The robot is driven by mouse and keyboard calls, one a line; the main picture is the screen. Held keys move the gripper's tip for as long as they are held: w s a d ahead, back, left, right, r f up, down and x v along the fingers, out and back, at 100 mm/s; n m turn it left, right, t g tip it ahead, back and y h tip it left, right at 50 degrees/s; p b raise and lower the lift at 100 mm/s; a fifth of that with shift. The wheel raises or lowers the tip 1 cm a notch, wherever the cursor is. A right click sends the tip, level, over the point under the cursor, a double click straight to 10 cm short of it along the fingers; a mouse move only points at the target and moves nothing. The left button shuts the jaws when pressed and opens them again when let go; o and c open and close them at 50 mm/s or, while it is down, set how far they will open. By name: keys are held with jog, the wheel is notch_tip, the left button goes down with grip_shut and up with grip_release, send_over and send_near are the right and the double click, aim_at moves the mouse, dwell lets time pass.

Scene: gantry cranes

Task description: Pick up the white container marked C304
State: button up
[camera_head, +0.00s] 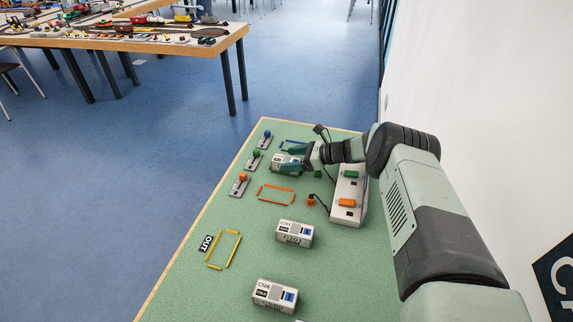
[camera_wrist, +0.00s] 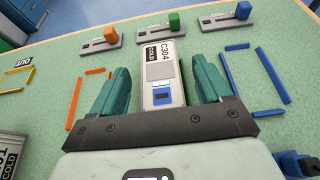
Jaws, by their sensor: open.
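The white container marked C304 (camera_wrist: 163,74) lies on the green table, with its C304 and COLD labels showing in the wrist view. In the head view the container (camera_head: 286,163) is at the far part of the table, partly hidden by my gripper. My gripper (camera_wrist: 163,82) is open, with one green finger on each side of the container and a visible gap to both sides. In the head view my gripper (camera_head: 291,158) reaches in from the right. Whether the fingers are low enough to touch the table cannot be told.
Containers C351 (camera_head: 295,233) and C506 (camera_head: 274,295) stand nearer. Blue, green and orange lever units (camera_head: 240,184) line the left edge. Orange bars (camera_head: 275,194), blue bars (camera_wrist: 241,84) and yellow bars (camera_head: 224,248) outline areas. A white control box (camera_head: 348,190) stands right.

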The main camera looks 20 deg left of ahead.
jog(key=c, duration=1.1)
jog(key=shift+r, duration=0.1)
jog(key=shift+c, duration=0.2)
